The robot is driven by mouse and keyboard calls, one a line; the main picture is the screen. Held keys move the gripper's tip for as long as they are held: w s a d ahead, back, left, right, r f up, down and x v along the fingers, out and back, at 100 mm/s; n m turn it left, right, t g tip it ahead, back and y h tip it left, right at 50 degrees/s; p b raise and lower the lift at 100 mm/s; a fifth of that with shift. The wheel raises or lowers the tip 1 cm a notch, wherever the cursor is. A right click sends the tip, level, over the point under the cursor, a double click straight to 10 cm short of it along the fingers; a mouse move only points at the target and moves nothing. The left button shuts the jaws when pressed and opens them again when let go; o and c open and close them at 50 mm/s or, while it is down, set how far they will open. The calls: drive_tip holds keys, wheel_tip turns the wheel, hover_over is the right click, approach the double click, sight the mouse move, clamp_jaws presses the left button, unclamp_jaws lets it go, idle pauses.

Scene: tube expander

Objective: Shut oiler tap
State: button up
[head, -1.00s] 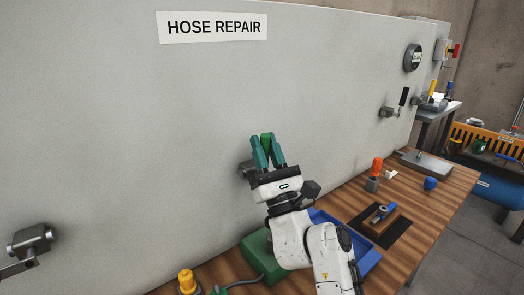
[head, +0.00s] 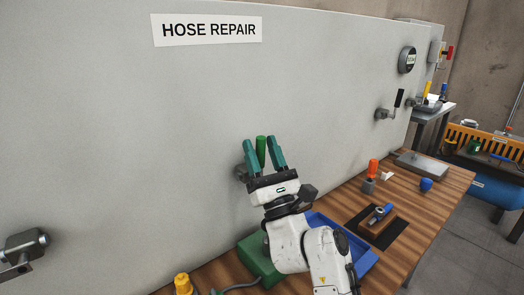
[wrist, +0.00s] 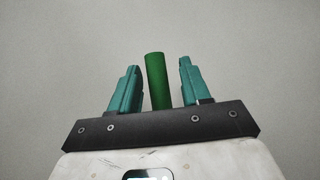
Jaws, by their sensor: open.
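My gripper (head: 261,148) is open in front of the grey panel (head: 330,90), its teal fingers apart. A green tap handle (head: 261,143) stands upright between them; in the wrist view the green handle (wrist: 157,80) shows clear gaps on both sides. A grey tap body (head: 240,172) on the panel is mostly hidden behind my gripper. Another tap with an upright black handle (head: 399,98) is on the panel at the right. A grey tap body (head: 27,242) shows at the lower left. I cannot read which tap is the oiler's.
The wooden bench (head: 440,185) carries a blue tray (head: 362,262), a green box (head: 256,262), an orange-handled tool (head: 373,168) and a blue knob (head: 426,184). A round gauge (head: 407,60) and a "HOSE REPAIR" sign (head: 207,30) are on the panel. The air left of my gripper is clear.

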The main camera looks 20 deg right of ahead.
drive_tip(key=b+v, duration=0.5)
drive_tip(key=v, duration=0.5)
drive_tip(key=shift+s+f, duration=0.2)
drive_tip(key=shift+f, duration=0.1)
drive_tip(key=shift+d+r, duration=0.1)
